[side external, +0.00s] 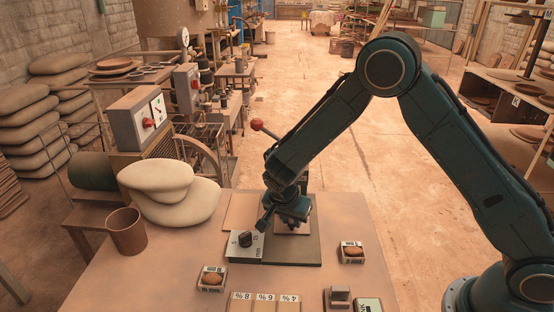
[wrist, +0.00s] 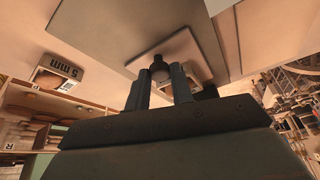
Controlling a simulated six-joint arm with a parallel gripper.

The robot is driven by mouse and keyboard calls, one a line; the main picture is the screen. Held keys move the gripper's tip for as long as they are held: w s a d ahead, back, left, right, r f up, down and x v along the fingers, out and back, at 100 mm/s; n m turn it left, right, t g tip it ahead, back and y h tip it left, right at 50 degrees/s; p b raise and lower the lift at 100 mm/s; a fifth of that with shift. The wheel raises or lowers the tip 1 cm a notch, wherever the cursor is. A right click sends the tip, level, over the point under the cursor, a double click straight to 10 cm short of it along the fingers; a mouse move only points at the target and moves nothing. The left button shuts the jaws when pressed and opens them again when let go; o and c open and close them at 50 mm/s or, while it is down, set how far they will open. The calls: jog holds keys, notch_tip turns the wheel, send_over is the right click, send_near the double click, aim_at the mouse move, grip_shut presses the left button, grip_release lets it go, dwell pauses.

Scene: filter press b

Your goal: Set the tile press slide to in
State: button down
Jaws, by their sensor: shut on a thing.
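The tile press has a dark flat base plate (side external: 305,248) on the table, mostly behind and under my gripper. My gripper (side external: 291,222) points down over this plate. In the wrist view the two fingers (wrist: 160,88) stand on either side of a small dark round knob (wrist: 160,68) and are shut on it. The knob rises from a light plate (wrist: 192,72), which looks like the slide. The arm hides much of the press in the side view, so I cannot tell the slide's exact position.
A grey box with a black dial (side external: 245,239) touches the plate's left side. Small labelled trays (side external: 212,279) and (side external: 352,252) stand nearby. A brown cup (side external: 126,232) and pale sacks (side external: 175,195) are at left. A red-knobbed lever (side external: 257,125) shows behind the arm.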

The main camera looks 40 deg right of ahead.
jog(key=shift+w+d, duration=1.15)
jog(key=shift+w, duration=0.1)
jog(key=c, duration=1.2)
grip_release()
jog(key=shift+c, duration=0.2)
jog(key=shift+s+r, duration=0.1)
jog(key=v, duration=1.3)
jog(key=shift+a+r, duration=0.2)
jog(key=shift+r, duration=0.15)
